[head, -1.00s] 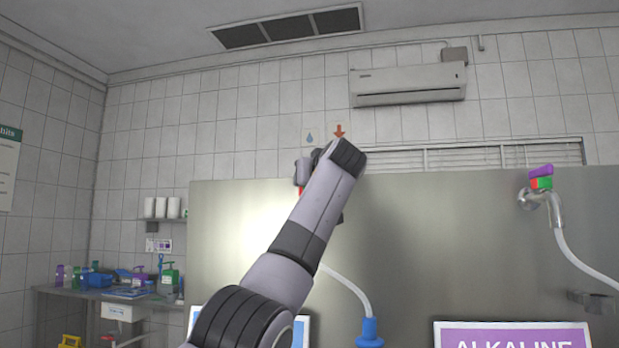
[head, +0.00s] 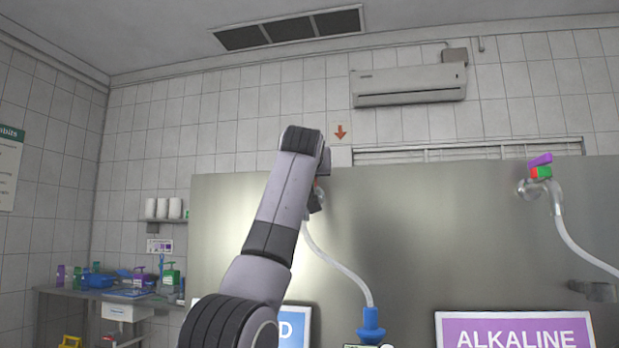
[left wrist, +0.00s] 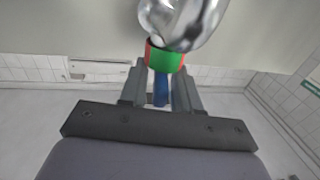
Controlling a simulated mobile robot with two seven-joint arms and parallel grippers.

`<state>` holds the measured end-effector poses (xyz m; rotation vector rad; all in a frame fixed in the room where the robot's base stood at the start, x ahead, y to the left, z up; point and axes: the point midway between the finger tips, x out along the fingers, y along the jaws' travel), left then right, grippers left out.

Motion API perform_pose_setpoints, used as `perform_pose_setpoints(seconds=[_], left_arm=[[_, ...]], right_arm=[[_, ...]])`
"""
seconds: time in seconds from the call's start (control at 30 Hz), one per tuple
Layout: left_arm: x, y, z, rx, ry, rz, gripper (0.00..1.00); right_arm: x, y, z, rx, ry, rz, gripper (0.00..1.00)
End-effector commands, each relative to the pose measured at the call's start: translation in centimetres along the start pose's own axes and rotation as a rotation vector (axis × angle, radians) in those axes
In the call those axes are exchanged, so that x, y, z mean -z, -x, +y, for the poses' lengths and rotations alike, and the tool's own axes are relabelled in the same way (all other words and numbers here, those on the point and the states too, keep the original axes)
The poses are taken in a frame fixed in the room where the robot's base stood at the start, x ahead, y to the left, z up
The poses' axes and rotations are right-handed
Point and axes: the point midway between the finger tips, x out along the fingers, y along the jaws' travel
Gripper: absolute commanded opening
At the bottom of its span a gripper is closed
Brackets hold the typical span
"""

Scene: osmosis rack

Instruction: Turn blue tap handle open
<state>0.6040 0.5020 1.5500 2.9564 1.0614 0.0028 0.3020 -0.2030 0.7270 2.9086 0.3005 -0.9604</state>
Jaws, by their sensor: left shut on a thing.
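The blue tap handle (left wrist: 161,90) shows in the left wrist view below a red and green collar (left wrist: 165,59) on a shiny metal tap (left wrist: 182,22). My left gripper (left wrist: 159,78) is shut on the blue handle, with one finger on each side of it. In the head view my left arm hides most of this tap and the handle. A white hose (head: 342,268) runs down from there to a blue fitting (head: 370,325). My right gripper is not in view.
A second tap (head: 530,190) with a purple handle (head: 541,159) stands on the right of the steel panel (head: 430,240), above a purple ALKALINE sign (head: 515,332). A side bench (head: 80,293) with bottles is at the far left.

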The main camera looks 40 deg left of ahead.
Motion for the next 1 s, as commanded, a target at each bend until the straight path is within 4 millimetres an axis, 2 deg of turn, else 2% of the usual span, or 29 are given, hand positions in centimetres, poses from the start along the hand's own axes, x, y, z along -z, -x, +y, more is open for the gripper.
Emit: perform_pose_setpoints(seconds=[0.4, 0.9, 0.93, 1.0], left_arm=[[0.0, -0.04, -0.34, -0.182, 0.0, -0.001, 0.01], [0.0, -0.05, -0.32, -0.202, 0.0, -0.002, 0.01], [0.0, -0.05, -0.32, -0.202, 0.0, -0.002, 0.39], [-0.01, -0.05, -0.32, -0.202, 0.0, -0.002, 0.39]], right_arm=[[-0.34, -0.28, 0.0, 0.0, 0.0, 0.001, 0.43], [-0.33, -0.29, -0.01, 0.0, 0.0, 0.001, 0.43], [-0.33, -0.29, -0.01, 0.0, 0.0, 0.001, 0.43], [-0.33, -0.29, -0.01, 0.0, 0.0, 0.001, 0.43]])
